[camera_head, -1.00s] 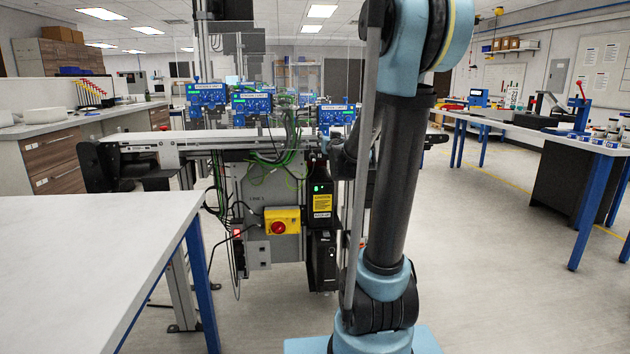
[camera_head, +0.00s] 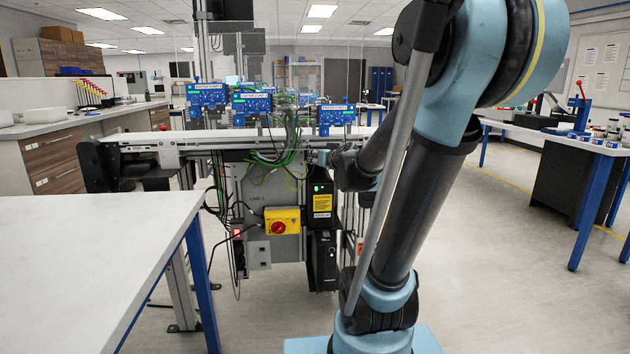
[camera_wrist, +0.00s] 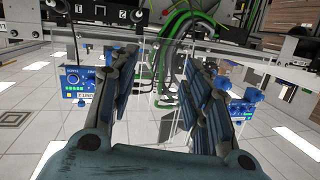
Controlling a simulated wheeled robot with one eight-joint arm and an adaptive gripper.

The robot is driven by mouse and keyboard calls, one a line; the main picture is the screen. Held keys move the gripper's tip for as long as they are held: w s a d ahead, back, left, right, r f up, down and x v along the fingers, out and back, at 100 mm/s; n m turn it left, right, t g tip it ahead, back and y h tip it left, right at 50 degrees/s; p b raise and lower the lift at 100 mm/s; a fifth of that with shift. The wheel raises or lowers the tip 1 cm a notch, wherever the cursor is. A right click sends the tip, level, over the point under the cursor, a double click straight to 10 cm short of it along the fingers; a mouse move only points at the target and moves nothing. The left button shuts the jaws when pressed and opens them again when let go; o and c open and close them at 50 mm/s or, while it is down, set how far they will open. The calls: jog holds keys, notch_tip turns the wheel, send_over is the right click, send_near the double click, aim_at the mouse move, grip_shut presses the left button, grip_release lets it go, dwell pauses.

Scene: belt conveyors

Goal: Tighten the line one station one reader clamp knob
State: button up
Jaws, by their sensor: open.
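My gripper (camera_wrist: 160,80) is open and empty in the wrist view, its two fingers apart with green cables and clear panels beyond them. One blue station unit (camera_wrist: 76,86) shows left of the fingers, and another blue unit (camera_wrist: 240,112) is partly hidden behind the right finger. In the head view, three blue units stand above the line: a left one (camera_head: 208,94), a middle one (camera_head: 251,103) and a right one (camera_head: 337,115). Their labels are too small to read surely. I cannot make out which part is the reader clamp knob.
The conveyor (camera_head: 230,140) runs across the head view, with green cables (camera_head: 283,150) hanging from it. Below are a yellow switch box (camera_head: 282,221) and a black box (camera_head: 320,203). A white table (camera_head: 90,260) fills the near left. Open floor lies at right.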

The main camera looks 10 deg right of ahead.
jog(key=s+a+f+n+g+y, duration=0.1)
jog(key=s+a+f+g, duration=0.1)
jog(key=s+f, duration=0.3)
jog(key=shift+s+a+f+g, duration=0.3)
jog(key=shift+s+g, duration=0.3)
jog(key=shift+s, duration=0.2)
